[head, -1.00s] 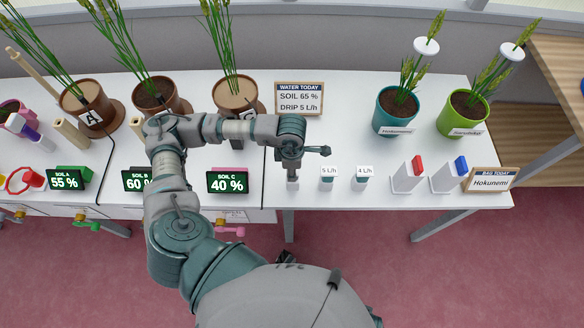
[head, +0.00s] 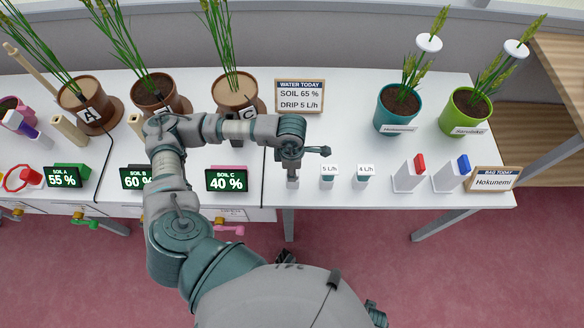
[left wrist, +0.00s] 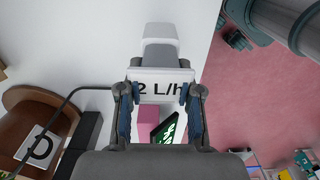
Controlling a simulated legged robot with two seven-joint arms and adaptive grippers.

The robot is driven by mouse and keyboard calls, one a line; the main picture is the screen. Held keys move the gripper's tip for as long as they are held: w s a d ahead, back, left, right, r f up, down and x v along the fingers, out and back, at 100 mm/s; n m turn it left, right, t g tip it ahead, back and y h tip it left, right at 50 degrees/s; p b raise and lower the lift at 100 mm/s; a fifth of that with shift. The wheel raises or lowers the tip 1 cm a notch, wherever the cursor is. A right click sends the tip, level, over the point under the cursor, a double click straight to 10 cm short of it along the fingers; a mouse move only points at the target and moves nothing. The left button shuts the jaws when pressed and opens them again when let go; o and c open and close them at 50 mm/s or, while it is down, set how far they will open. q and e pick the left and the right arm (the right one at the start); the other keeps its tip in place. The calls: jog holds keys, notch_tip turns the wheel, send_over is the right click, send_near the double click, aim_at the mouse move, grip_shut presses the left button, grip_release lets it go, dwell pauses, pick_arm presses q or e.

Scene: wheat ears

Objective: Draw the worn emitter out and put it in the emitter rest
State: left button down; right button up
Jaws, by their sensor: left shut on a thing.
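My left gripper (head: 291,169) is over the table front, right of the SOIL C display. In the left wrist view its two fingers (left wrist: 160,95) are shut on the worn emitter, whose white tag (left wrist: 160,86) reads "2 L/h". A pale grey block (left wrist: 161,42) lies just beyond the tag; I cannot tell whether it is the emitter's body or the emitter rest. In the head view a small grey piece (head: 292,183) shows under the gripper, mostly covered by it. My right gripper does not show clearly in either view.
Emitters tagged 5 L/h (head: 328,175) and 4 L/h (head: 363,174) stand to the right. A sign (head: 299,97) reads SOIL 65 %, DRIP 5 L/h. Pot C (head: 237,95) stands behind my arm. The SOIL C display (head: 226,180) reads 40 %. Bare table lies behind the emitters.

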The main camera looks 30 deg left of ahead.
pick_arm(q)
jog(key=shift+f, duration=0.1)
jog(key=c, duration=0.7)
grip_release()
notch_tip(320, 180, up, 12)
jog(key=shift+f, duration=0.1)
